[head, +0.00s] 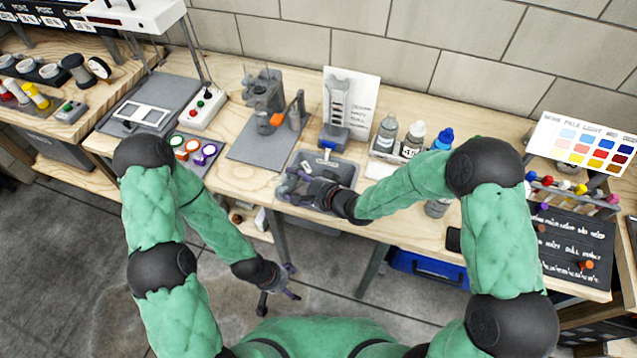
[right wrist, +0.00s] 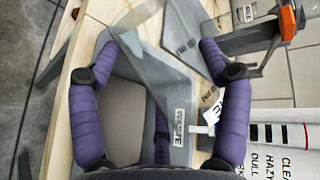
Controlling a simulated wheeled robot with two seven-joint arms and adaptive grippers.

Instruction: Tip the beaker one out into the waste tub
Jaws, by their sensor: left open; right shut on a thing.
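The waste tub (head: 350,174) is a grey open box near the table's front edge. My right gripper (head: 304,180) is over the left part of the tub. Its purple fingers (right wrist: 160,62) are shut on a clear glass vessel (right wrist: 135,48), which looks like beaker one. The vessel seems tilted; its mouth and contents cannot be made out. My left gripper (head: 281,284) is open and empty, low in front of the table.
Behind the tub stands a grey device with a white chart (head: 352,98). Bottles (head: 386,135) stand in a rack to its right. A grey stand with an orange clamp (head: 277,119) and a tray of coloured jars (head: 196,150) are to the left. A blue case (head: 430,267) lies under the table.

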